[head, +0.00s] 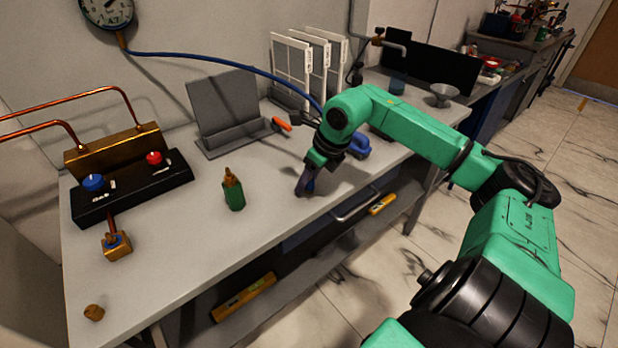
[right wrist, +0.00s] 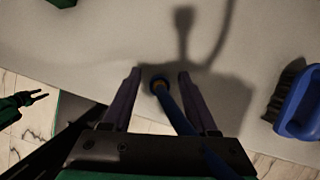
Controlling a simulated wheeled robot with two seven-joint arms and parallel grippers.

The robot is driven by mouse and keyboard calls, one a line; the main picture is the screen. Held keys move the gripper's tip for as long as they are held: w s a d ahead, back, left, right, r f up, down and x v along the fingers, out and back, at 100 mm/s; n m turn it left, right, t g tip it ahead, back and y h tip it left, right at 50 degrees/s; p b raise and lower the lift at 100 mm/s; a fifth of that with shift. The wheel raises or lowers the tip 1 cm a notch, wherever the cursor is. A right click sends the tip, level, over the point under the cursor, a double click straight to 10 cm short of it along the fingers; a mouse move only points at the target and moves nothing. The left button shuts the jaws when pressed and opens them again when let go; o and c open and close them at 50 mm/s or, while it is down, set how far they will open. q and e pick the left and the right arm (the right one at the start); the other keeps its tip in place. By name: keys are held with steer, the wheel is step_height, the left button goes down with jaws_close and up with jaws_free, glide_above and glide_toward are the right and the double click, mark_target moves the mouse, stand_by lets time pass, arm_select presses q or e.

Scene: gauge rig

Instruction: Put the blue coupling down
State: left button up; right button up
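The blue coupling (right wrist: 159,84) shows in the right wrist view between the two fingers of my right gripper (right wrist: 157,76), with a blue hose (right wrist: 172,108) running back from it. There is a gap on each side, so the fingers look open around it and not closed on it. In the head view my right gripper (head: 305,186) points down close above the bench (head: 190,262), near its front edge. The coupling is mostly hidden there by the fingers. Whether it touches the bench is unclear. My left gripper (right wrist: 38,97) shows small at the left of the wrist view, its fingers apart.
A blue brush (head: 358,145) lies just behind my right gripper. A green bottle (head: 234,192) stands to the left. Farther left are a black valve panel (head: 130,190) and a brass block (head: 117,246). A grey stand (head: 227,108) is behind. The bench's front left is mostly clear.

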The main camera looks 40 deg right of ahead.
steer(key=shift+r+p, duration=0.3)
steer(key=shift+p, duration=0.05)
steer(key=b+v, duration=0.2)
steer(key=v, duration=0.1)
steer(key=shift+s+d+r+b, duration=0.1)
steer(key=shift+s+r+b, duration=0.05)
steer(key=shift+b, duration=0.15)
steer(key=v, duration=0.8)
steer(key=shift+b, duration=0.35)
steer(key=shift+s+r, duration=0.1)
